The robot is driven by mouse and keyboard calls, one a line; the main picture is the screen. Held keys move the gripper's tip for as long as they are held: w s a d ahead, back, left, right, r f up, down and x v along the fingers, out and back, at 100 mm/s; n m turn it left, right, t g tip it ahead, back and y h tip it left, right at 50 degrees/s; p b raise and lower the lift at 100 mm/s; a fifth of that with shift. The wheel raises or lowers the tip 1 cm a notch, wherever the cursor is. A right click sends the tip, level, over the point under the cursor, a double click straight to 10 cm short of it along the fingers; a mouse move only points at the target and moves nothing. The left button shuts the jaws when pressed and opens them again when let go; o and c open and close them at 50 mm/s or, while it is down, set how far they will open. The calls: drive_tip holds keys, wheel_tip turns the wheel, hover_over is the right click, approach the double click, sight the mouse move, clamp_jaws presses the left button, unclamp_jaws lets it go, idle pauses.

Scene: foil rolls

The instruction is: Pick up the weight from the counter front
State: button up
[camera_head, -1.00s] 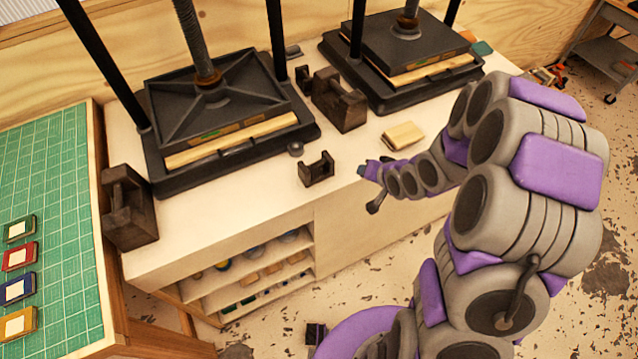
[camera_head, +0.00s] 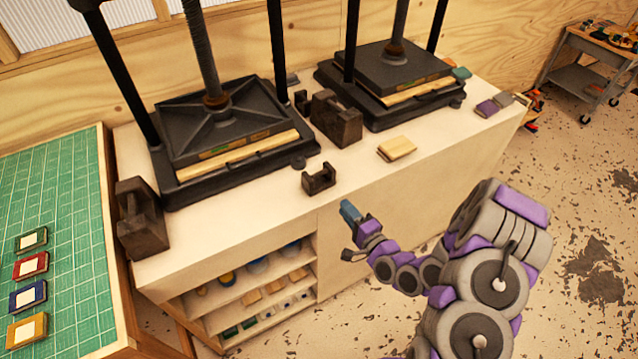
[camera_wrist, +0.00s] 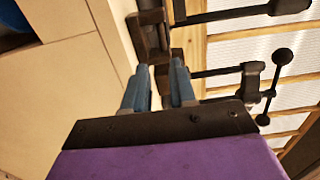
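The small dark weight (camera_head: 319,178), a U-shaped block with two raised ends, stands upright near the front edge of the white counter (camera_head: 240,215). My gripper (camera_head: 347,208) is just in front of the counter, to the right of and below the weight in the head view, and apart from it. In the wrist view my gripper (camera_wrist: 160,72) has its two blue fingers spread with a gap between them. A dark brown block (camera_wrist: 148,35) lies beyond the fingertips there; it looks like a weight, but I cannot tell which one.
Larger dark weights stand between the presses (camera_head: 336,118) and at the counter's left end (camera_head: 142,222). Two black presses (camera_head: 220,120) (camera_head: 390,72) fill the back. A pale block (camera_head: 397,148) lies right of the small weight. A green cutting mat (camera_head: 60,220) is at left.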

sight(318, 176)
drive_tip(key=b+x, duration=0.4)
drive_tip(key=x, duration=1.2)
drive_tip(key=shift+w, duration=0.2)
drive_tip(key=c, duration=0.5)
drive_tip(key=shift+f, duration=0.1)
clamp_jaws()
drive_tip(key=shift+s+f, duration=0.1)
drive_tip(key=shift+f, duration=0.05)
idle(0.6)
